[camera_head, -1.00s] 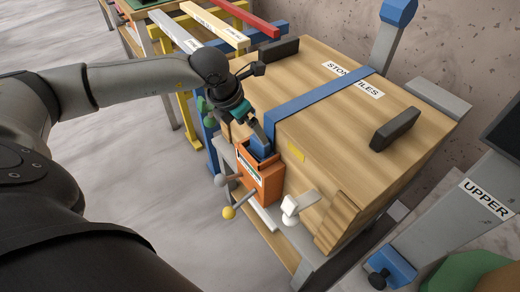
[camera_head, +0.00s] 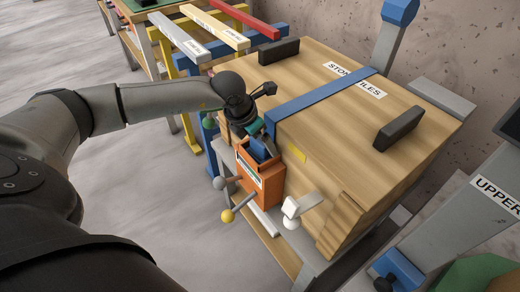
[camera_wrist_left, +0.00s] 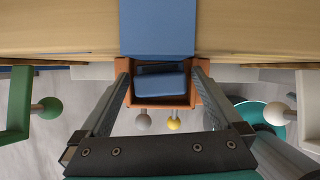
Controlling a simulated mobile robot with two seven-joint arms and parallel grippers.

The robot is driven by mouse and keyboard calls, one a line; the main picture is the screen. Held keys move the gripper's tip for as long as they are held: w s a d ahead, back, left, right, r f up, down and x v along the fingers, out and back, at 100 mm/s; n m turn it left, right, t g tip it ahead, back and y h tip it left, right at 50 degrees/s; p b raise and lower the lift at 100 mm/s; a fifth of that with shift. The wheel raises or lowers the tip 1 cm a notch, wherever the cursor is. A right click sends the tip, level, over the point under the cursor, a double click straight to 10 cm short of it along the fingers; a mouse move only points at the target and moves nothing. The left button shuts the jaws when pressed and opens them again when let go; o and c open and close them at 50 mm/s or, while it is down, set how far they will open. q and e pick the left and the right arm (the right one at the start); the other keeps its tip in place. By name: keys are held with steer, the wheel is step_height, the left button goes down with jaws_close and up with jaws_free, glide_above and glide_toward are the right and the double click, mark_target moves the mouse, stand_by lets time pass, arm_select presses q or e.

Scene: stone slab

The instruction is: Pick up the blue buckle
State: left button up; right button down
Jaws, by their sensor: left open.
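The blue buckle (camera_head: 259,148) sits in the open top of an orange holder (camera_head: 270,186) on the front of the wooden crate. In the left wrist view the buckle (camera_wrist_left: 160,84) lies between my open fingers, below a wide blue strap. My left gripper (camera_head: 262,138) is over the holder, pointing down at the buckle. In the left wrist view the left gripper (camera_wrist_left: 160,76) has one finger on each side of the holder opening. I cannot tell whether either finger touches the buckle. My right gripper is not in view.
The wooden crate (camera_head: 330,150) has a blue strap (camera_head: 310,97) and dark handles. A white knob (camera_head: 291,208) and levers with grey and yellow (camera_head: 227,215) balls flank the holder. Coloured bars on stands are behind. Grey floor is open at the left.

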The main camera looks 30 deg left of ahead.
arm_select(q)
steer(key=c, duration=1.3)
steer(key=shift+r, duration=0.1)
steer(key=shift+c, duration=0.2)
